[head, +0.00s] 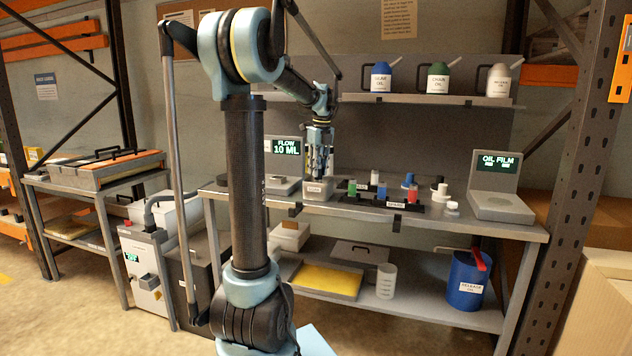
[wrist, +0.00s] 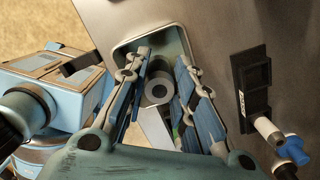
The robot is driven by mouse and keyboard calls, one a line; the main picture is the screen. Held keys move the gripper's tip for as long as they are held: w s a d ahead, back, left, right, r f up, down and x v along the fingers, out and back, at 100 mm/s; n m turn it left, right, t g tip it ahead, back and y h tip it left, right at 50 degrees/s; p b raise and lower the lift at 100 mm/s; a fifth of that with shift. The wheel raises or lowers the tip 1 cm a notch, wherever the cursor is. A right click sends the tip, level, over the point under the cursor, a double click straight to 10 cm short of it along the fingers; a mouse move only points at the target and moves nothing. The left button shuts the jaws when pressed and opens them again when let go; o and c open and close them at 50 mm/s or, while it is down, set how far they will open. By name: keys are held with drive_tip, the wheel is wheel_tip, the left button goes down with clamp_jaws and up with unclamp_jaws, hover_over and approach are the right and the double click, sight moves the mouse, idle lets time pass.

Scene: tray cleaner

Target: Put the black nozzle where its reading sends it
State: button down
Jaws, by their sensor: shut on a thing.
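My gripper (head: 319,172) hangs pointing down over a small pale bin (head: 318,194) on the bench. In the wrist view my gripper (wrist: 160,75) has its fingers apart around a small round piece with a grey ring end (wrist: 158,89), in front of the bin's inside. I take this piece for the black nozzle, but its dark body is mostly hidden. The bin's rim (wrist: 120,48) frames the fingertips. The bin's label is too small to read.
A black rack with green (head: 352,188), blue (head: 382,192) and red (head: 411,192) pieces stands right of the bin. An OIL FILM display (head: 495,161) is at the right end. A blue bucket (head: 467,281) is on the lower shelf.

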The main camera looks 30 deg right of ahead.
sight(318, 178)
drive_tip(key=shift+f, duration=2.05)
drive_tip(key=c, duration=1.6)
unclamp_jaws()
drive_tip(key=shift+c, duration=0.2)
drive_tip(key=r, duration=0.4)
drive_tip(key=s+r, duration=0.1)
drive_tip(key=r, duration=0.7)
drive_tip(key=shift+s, duration=0.25)
